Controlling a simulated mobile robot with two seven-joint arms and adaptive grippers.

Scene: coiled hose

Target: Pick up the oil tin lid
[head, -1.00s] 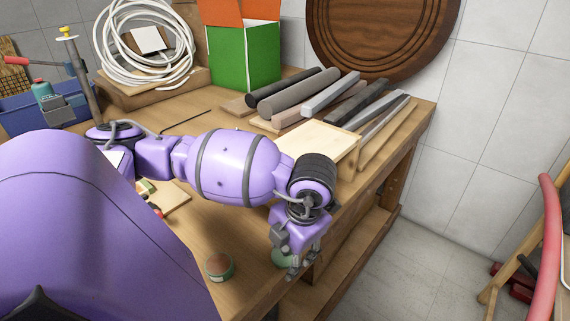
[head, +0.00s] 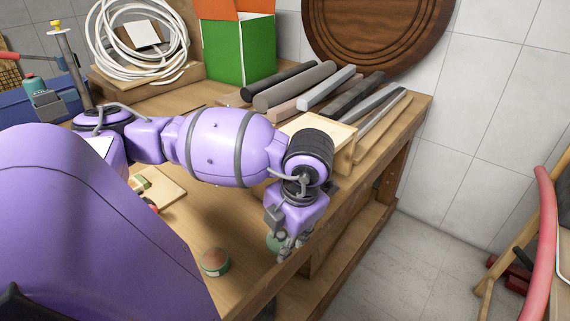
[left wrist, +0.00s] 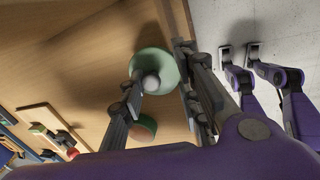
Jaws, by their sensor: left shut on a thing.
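The oil tin lid, a round green disc with a pale grey knob, shows in the left wrist view (left wrist: 165,60) and as a small green patch in the head view (head: 273,243). My left gripper (head: 287,247) is over the bench's front edge and shut on the lid. In the left wrist view its fingers (left wrist: 160,70) lie on either side of the lid. The fingers and hand hide part of the lid in the head view. A short green tin with a reddish-brown top (head: 215,262) stands on the bench to the left of the lid.
The wooden bench (head: 190,225) has bare space around the tin. A shallow wooden tray (head: 318,130), several bars and rods, a green box (head: 238,50) and a white coiled hose (head: 135,45) lie farther back. A red hose (head: 543,240) stands at the right.

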